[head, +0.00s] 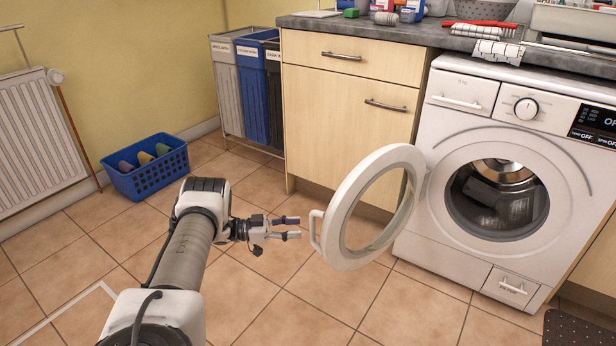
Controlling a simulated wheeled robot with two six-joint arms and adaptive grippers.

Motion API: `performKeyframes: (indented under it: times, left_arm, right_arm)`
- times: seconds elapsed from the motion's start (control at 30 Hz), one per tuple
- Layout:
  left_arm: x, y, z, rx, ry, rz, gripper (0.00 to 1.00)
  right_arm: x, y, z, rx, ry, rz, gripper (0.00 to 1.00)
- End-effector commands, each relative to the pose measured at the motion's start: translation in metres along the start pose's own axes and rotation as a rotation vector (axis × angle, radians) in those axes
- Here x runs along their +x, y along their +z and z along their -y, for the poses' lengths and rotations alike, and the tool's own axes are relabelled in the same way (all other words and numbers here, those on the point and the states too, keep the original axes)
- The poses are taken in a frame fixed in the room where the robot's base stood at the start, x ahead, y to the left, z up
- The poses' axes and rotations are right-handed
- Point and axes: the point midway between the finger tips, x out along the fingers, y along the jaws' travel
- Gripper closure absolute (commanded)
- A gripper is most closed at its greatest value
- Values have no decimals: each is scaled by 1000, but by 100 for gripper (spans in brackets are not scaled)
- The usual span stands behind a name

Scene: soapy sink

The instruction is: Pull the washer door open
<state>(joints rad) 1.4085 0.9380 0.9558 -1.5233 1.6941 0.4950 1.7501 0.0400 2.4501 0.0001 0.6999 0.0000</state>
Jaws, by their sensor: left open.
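The white washer (508,170) stands at the right under the grey counter. Its round door (340,205) is swung wide open to the left, and the dark drum opening (497,198) with its metal drum shows. The door's handle (314,231) sits on the door's free edge, facing left. My left gripper (294,228) is open and empty, just left of the handle, with its fingers pointing right toward it. A small gap seems to show between the fingertips and the handle. My right gripper is not in view.
A blue basket (145,167) with several colored items stands on the floor at the left, near a radiator (38,140). Sorting bins (250,90) stand at the back beside a wooden cabinet (345,115). A dark mat (578,329) lies at bottom right. The tiled floor around my arm is clear.

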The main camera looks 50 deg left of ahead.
Motion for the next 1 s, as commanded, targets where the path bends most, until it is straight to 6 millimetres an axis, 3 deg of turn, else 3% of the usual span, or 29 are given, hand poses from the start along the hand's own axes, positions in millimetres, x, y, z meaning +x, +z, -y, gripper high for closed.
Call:
performKeyframes:
  times: [0.1, 0.3, 1.0]
  left_arm:
    - [-32, 1, 0, 0, -2, 3, 56]
    - [-62, 1, 0, 0, 0, 2, 56]
    - [-65, 0, 0, -1, 1, 1, 56]
  right_arm:
    - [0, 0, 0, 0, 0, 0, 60]
    - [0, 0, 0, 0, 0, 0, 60]
    - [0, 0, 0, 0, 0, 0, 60]
